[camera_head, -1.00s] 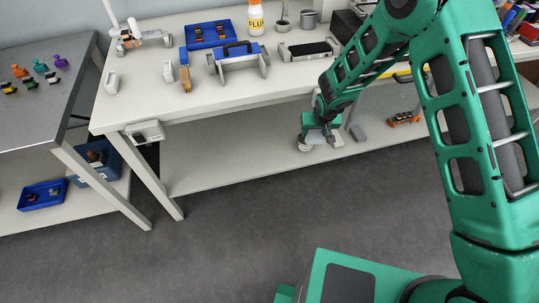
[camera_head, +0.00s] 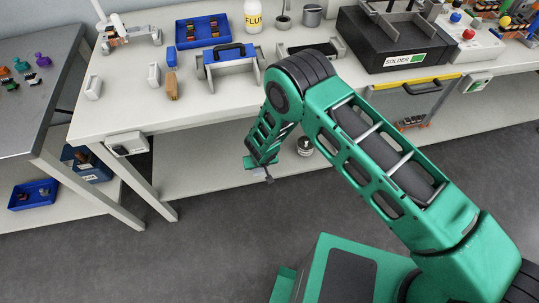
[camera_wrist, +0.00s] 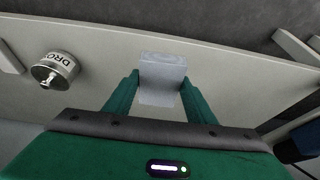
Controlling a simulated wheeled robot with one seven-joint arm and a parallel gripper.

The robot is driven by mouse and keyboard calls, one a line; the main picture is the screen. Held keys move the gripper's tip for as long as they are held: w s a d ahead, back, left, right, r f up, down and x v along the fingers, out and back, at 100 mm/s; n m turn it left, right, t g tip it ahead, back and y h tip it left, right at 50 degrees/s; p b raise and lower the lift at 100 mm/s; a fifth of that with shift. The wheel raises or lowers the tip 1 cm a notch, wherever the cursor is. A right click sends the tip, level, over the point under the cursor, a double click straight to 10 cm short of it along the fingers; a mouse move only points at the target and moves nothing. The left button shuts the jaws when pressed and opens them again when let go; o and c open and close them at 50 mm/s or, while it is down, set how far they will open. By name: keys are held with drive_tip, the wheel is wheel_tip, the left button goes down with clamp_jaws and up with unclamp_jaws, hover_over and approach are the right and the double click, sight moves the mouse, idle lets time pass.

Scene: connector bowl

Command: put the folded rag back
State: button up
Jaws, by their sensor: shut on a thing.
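The folded rag (camera_wrist: 162,72) is a pale grey, block-like bundle. In the wrist view it sits between the two green fingers of my gripper (camera_wrist: 161,88), which are shut on it. In the head view my gripper (camera_head: 262,170) hangs low, over the front part of the workbench's lower shelf (camera_head: 205,180). Only a small grey bit of what it holds shows there below the fingers. The wrist view shows the pale shelf behind the rag; I cannot tell the gap between them.
A small metal tin with a partly readable label (camera_wrist: 57,70) stands on the lower shelf; it also shows in the head view (camera_head: 305,146), right of my gripper. A bench leg (camera_head: 145,180) stands to the left. The shelf between leg and gripper looks clear.

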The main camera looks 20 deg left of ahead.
drive_tip(key=w+f, duration=0.2)
drive_tip(key=w, duration=0.1)
drive_tip(key=w+f, duration=0.2)
drive_tip(key=w, duration=0.2)
drive_tip(key=w+f, duration=0.2)
drive_tip(key=w, duration=0.2)
drive_tip(key=shift+w+a, duration=0.15)
drive_tip(key=shift+a, duration=0.1)
drive_tip(key=shift+f, duration=2.05)
drive_tip(key=shift+f, duration=0.1)
drive_tip(key=o, duration=0.9)
drive_tip(key=shift+o, duration=0.2)
drive_tip(key=shift+s+r, duration=0.2)
drive_tip(key=shift+r, duration=0.3)
drive_tip(key=v, duration=0.6)
drive_tip(key=shift+d+r, duration=0.25)
drive_tip(key=shift+s+a, duration=0.1)
drive_tip(key=shift+s, duration=0.05)
